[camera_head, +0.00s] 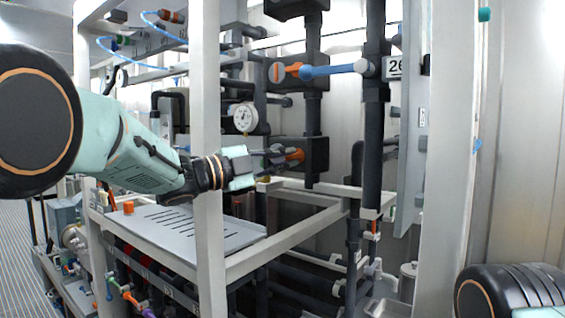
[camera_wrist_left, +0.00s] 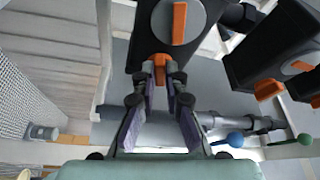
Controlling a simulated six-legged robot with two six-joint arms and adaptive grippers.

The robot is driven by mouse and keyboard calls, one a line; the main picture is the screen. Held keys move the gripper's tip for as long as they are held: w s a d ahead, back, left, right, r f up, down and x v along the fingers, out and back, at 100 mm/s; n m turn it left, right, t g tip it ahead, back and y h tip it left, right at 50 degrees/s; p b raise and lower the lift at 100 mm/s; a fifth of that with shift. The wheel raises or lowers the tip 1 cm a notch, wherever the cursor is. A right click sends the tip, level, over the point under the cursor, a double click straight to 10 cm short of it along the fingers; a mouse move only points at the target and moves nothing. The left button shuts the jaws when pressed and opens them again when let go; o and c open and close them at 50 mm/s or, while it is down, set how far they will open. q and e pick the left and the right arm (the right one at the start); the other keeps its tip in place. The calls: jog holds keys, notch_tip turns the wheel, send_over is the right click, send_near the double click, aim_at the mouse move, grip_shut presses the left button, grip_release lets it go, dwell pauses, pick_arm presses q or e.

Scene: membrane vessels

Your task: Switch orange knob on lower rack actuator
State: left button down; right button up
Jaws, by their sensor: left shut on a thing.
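The black lower rack actuator (camera_head: 317,155) sits on the dark vertical pipe, with its orange knob (camera_head: 295,154) facing my left gripper (camera_head: 283,153). In the left wrist view the actuator (camera_wrist_left: 146,45) has a grey disc with an orange bar (camera_wrist_left: 179,22). Its orange knob (camera_wrist_left: 161,62) is between the fingertips of my left gripper (camera_wrist_left: 160,72). The left gripper is shut on this knob; the fingers partly hide it in the head view. My right gripper is not in view.
An upper black actuator (camera_head: 300,52) with an orange indicator (camera_head: 277,72) and a blue handle (camera_head: 330,70) is above. A white frame post (camera_head: 207,120) stands close to my left arm. A pressure gauge (camera_head: 243,117) and slotted grey tray (camera_head: 190,232) are nearby.

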pick_arm(q)
jog(key=shift+r+m+g+y, duration=0.15)
jog(key=shift+r+m+y, duration=0.15)
jog(key=shift+m, duration=0.55)
jog(key=shift+r+m+g+y, duration=0.15)
jog(key=shift+r+m+y, duration=0.1)
jog(key=shift+m, duration=0.6)
jog(key=c, duration=1.5)
grip_release()
jog(key=shift+f, duration=0.1)
jog(key=shift+o, duration=0.5)
jog(key=shift+d+f, duration=0.15)
jog(key=shift+d, duration=0.05)
jog(key=shift+a, duration=0.15)
jog(key=v, duration=1.1)
jog(key=shift+a, duration=0.35)
jog(key=shift+s, duration=0.15)
